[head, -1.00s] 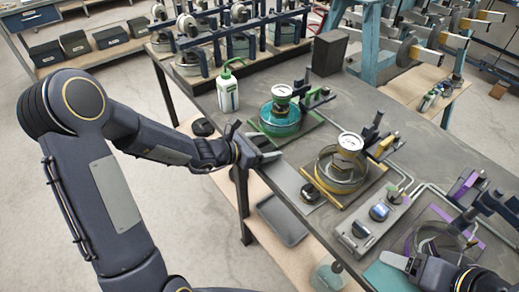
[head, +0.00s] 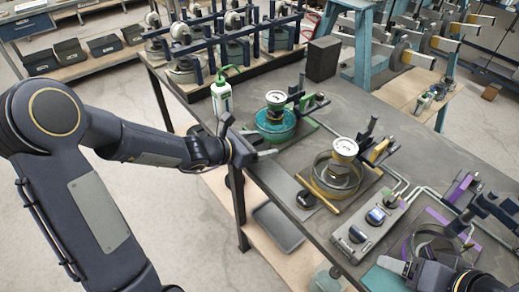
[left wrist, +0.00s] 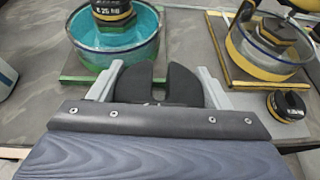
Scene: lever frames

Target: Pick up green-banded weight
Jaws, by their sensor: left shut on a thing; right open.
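My left gripper (head: 264,148) is above the near-left edge of the table, in front of the green-framed station. In the left wrist view its two grey fingers (left wrist: 158,85) are shut on a black slotted weight (left wrist: 150,80), whose slot opens away from me. No green band shows on the weight in this view, and in the head view I cannot make the weight out. My right gripper (head: 392,266) is at the bottom right, by the purple-framed station, open, only partly in view.
A teal water jar (head: 276,128) stands on a green base, and a clear jar (head: 338,178) on a yellow base. A yellow-banded black weight (head: 305,199) lies before the yellow station. A grey switch box (head: 367,228) and a white bottle (head: 222,98) are also on the table.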

